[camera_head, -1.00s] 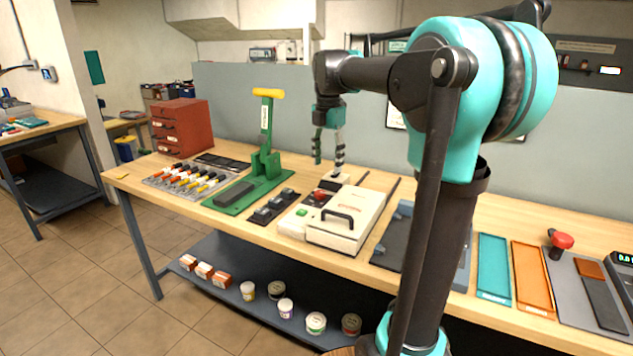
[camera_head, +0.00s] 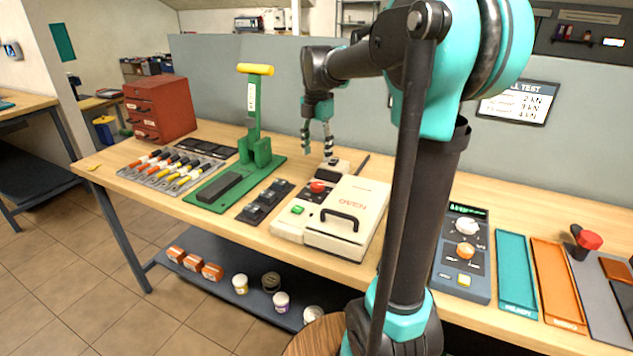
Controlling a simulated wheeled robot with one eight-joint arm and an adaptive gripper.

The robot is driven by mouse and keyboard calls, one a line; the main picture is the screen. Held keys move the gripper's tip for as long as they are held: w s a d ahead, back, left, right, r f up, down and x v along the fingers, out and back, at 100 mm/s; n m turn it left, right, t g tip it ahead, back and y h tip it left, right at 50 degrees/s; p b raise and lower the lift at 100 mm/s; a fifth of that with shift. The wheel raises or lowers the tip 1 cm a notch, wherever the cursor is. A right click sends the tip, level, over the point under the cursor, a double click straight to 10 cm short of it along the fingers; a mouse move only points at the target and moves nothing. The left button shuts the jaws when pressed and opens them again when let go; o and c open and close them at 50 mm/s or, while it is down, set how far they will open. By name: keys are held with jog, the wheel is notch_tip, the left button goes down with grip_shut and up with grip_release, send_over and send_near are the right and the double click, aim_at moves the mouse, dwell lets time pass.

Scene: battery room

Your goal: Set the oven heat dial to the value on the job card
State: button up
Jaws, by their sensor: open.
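The cream oven (camera_head: 349,193) stands on the bench, its lid with a black handle (camera_head: 341,218) lowered. Its left panel carries a red knob (camera_head: 318,187) and a green button (camera_head: 297,210). Which part is the heat dial, and any markings on it, are too small to tell. My gripper (camera_head: 317,156) points down, open and empty, above the bench just behind the oven's left panel, apart from the knob. I cannot make out a job card. A wall board (camera_head: 519,103) at the right shows kN values, partly cut off by my arm.
A green lever press (camera_head: 252,150), a tool rack (camera_head: 172,172) and a red drawer cabinet (camera_head: 160,109) stand left of the oven. A blue-grey instrument (camera_head: 463,280) with white and orange knobs is at right, beside teal (camera_head: 517,272) and orange (camera_head: 556,283) trays.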

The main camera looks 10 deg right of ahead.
aim_at(317, 185)
notch_tip(317, 185, down, 11)
jog(key=shift+r, duration=0.1)
dwell(0.4)
jog(key=c, duration=1.2)
